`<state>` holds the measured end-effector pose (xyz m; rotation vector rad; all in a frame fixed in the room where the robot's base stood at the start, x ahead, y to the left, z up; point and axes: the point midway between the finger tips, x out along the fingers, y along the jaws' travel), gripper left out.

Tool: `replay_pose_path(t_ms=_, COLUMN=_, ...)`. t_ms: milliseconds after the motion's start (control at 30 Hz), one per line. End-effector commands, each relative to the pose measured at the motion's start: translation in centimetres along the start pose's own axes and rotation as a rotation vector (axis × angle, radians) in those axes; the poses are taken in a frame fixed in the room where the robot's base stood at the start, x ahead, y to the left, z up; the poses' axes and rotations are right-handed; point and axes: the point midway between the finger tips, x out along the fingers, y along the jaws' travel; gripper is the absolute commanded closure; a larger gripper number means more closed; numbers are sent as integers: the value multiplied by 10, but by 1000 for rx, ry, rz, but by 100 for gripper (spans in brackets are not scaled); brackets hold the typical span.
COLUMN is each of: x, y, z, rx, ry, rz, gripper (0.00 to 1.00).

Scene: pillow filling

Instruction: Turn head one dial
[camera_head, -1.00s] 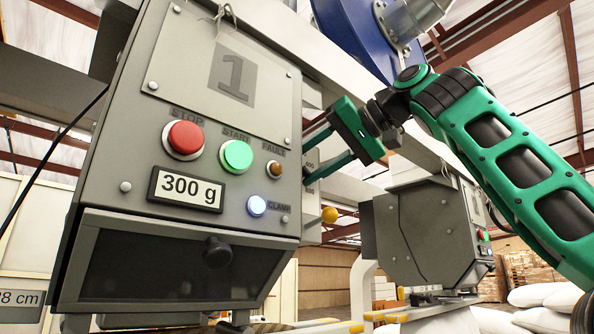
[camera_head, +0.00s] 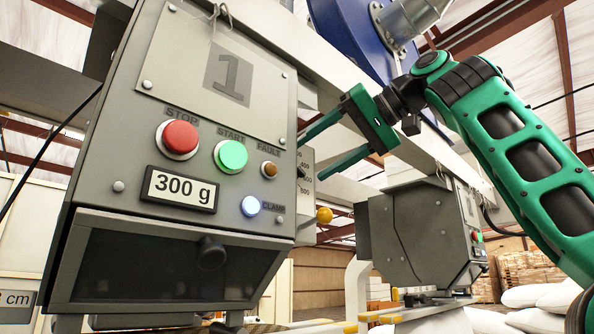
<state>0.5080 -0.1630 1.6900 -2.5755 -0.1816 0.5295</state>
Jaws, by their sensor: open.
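Head one (camera_head: 120,110) is a grey box marked 1, with a display reading 300 g (camera_head: 180,190). Its dial plate (camera_head: 306,190) shows as a narrow strip past the box's right edge, with numbers such as 400 and 600. A small dark part, perhaps the knob (camera_head: 301,172), shows at the plate's left; most of the dial is hidden behind the box edge. My green gripper (camera_head: 309,160) is open, its two fingers pointing left at the dial plate. The fingertips overlap the plate's edges in the picture; I cannot tell whether they touch anything.
Red stop (camera_head: 179,138), green start (camera_head: 231,156), amber fault (camera_head: 269,170) and lit clamp (camera_head: 250,206) controls are on the front panel. A yellow ball (camera_head: 324,215) is below the dial plate. A second grey head (camera_head: 410,240) stands to the right, under the rail.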

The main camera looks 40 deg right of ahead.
Motion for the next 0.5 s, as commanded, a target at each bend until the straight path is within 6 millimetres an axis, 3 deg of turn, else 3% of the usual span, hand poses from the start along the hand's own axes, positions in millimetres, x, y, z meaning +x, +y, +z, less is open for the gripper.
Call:
replay_pose_path(t_ms=200, x=-40, y=0, z=0, rx=0, ry=1, rz=1, gripper=41)
replay_pose_path(t_ms=500, x=-62, y=1, z=0, rx=1, ry=-1, rz=2, gripper=41)
